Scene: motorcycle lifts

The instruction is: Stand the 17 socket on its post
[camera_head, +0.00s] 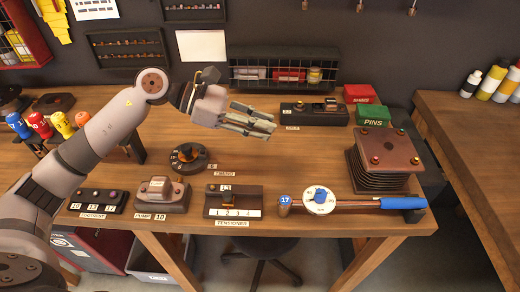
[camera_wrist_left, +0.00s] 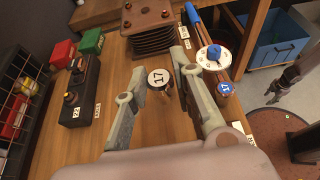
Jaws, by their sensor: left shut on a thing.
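The 17 socket shows in the left wrist view as a short brown cylinder with a white end disc (camera_wrist_left: 158,77) marked 17. It is between the fingertips of my left gripper (camera_wrist_left: 158,84), which is shut on it. In the head view the left gripper (camera_head: 262,122) is above the back middle of the bench, and the socket cannot be made out there. A black block (camera_head: 300,112) marked 22 in the wrist view carries small upright pieces. I cannot tell which post is for the 17. My right gripper is not in view.
A blue-handled wrench (camera_head: 402,203) with a white dial and a blue 17 end lies along the front right edge. A brown plate stack (camera_head: 385,150) stands behind it. A tensioner block (camera_head: 233,200) and a round dial base (camera_head: 187,158) stand nearer left. Red and green bins are at back right.

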